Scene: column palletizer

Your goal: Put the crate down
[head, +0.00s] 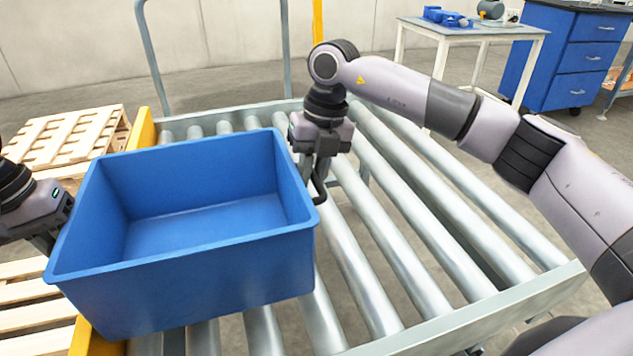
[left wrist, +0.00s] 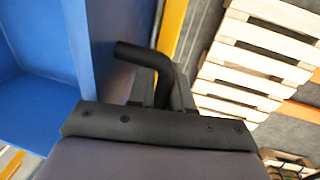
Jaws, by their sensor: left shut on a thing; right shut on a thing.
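The blue crate (head: 190,280) is open-topped and empty, and it is over the left part of the roller conveyor (head: 400,240). Whether its bottom touches the rollers cannot be told. My right gripper (head: 319,180) is shut on the crate's right wall. My left gripper (head: 58,225) is at the crate's left wall and shut on it; its fingertips are partly hidden in the head view. In the left wrist view the crate (left wrist: 40,70) fills the left side, with the dark finger (left wrist: 150,75) beside its wall.
A yellow rail (head: 143,130) edges the conveyor's left side. Wooden pallets (head: 75,140) lie left of it. Bare rollers are free to the crate's right. A white table (head: 470,30) and a blue drawer cabinet (head: 570,55) stand at the back right.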

